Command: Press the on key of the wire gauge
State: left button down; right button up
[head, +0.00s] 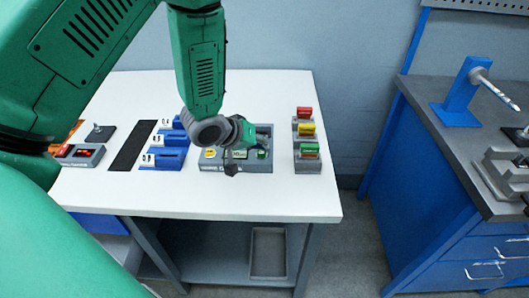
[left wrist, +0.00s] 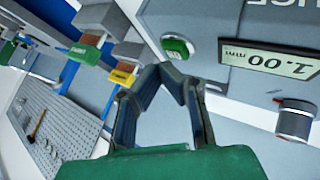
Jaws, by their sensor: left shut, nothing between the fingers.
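The wire gauge (head: 262,137) is a grey box on the white table, partly hidden behind my left gripper in the head view. In the left wrist view the gauge (left wrist: 205,30) fills the upper right. Its display (left wrist: 270,60) reads 1.00 mm, a green key (left wrist: 178,48) stands beside the display, and a grey knob (left wrist: 294,121) sits at the right. My left gripper (head: 232,170) is over the gauge in the head view. In the left wrist view its shut, empty fingertips (left wrist: 161,70) appear close to the green key; whether they touch it I cannot tell.
Red (head: 305,113), yellow (head: 306,129) and green (head: 309,149) blocks on grey stands are right of the gauge. Blue devices (head: 166,158) and a black strip (head: 132,147) lie left. A blue workbench (head: 420,170) stands apart at right. The table's front right is clear.

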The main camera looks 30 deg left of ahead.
pick_arm(q)
jog(key=shift+a+f, duration=0.4)
jog(key=shift+a, duration=0.4)
jog(key=shift+d+r, duration=0.1)
jog(key=shift+d, duration=0.6)
jog(key=shift+a+f, duration=0.35)
jog(key=shift+a, duration=0.2)
pick_arm(e)
jog(key=shift+a, duration=0.5)
pick_arm(q)
jog(key=shift+d, duration=0.1)
jog(key=shift+d+r, duration=0.3)
jog(key=shift+d, duration=0.05)
jog(key=shift+d+r+p, duration=0.4)
jog(key=shift+r+p, duration=0.25)
jog(key=shift+p, duration=0.05)
pick_arm(e)
jog(key=shift+d+r, duration=0.25)
jog(key=shift+r, duration=0.5)
pick_arm(q)
jog(key=shift+a, duration=0.15)
pick_arm(e)
jog(key=shift+a, duration=0.1)
